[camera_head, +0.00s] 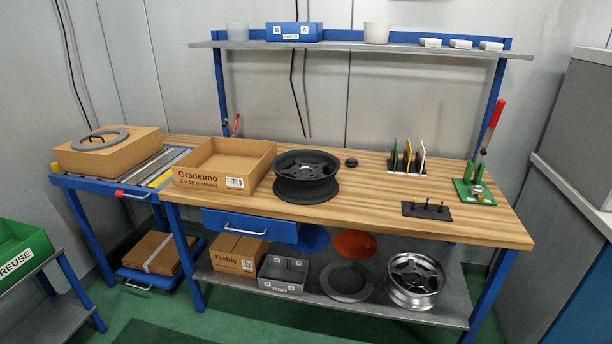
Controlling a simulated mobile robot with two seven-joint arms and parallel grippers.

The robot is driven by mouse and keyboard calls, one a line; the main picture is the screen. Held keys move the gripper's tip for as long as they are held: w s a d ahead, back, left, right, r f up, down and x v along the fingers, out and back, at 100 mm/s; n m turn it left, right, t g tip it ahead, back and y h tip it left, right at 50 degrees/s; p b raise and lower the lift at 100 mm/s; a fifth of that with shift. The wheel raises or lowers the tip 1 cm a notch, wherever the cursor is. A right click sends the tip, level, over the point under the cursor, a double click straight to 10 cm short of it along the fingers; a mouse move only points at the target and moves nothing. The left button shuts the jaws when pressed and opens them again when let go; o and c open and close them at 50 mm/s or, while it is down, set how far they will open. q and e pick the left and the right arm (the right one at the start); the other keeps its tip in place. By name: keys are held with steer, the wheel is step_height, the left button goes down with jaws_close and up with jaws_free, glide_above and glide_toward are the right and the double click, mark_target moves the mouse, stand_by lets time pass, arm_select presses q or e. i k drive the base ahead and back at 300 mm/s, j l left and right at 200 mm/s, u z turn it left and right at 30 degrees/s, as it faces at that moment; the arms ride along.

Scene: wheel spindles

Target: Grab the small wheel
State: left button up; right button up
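A black wheel rim (306,178) lies flat on the wooden workbench, just right of an open cardboard box (222,180) labelled "Gradelmo 1 x 10 in wheel". A silver spoked wheel (413,278) rests on the lower shelf at the right, its open face tilted up. It looks somewhat smaller than the black rim. A small black round part (351,162) sits on the bench behind the black rim. Neither of my grippers shows in the head view.
A green lever press (474,190) with a red handle, a rack of coloured plates (407,160) and a black peg board (427,211) stand at the bench's right. A grey bin (284,273) and a closed box (238,255) share the lower shelf. The bench's front middle is clear.

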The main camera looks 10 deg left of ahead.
mark_target(292, 186)
steer(key=i+l+u, duration=0.35)
steer(key=i+l, duration=0.25)
steer(key=i, duration=0.35)
steer(key=i+l+u, duration=0.3)
steer(key=i+l, duration=0.55)
steer(key=i, duration=0.05)
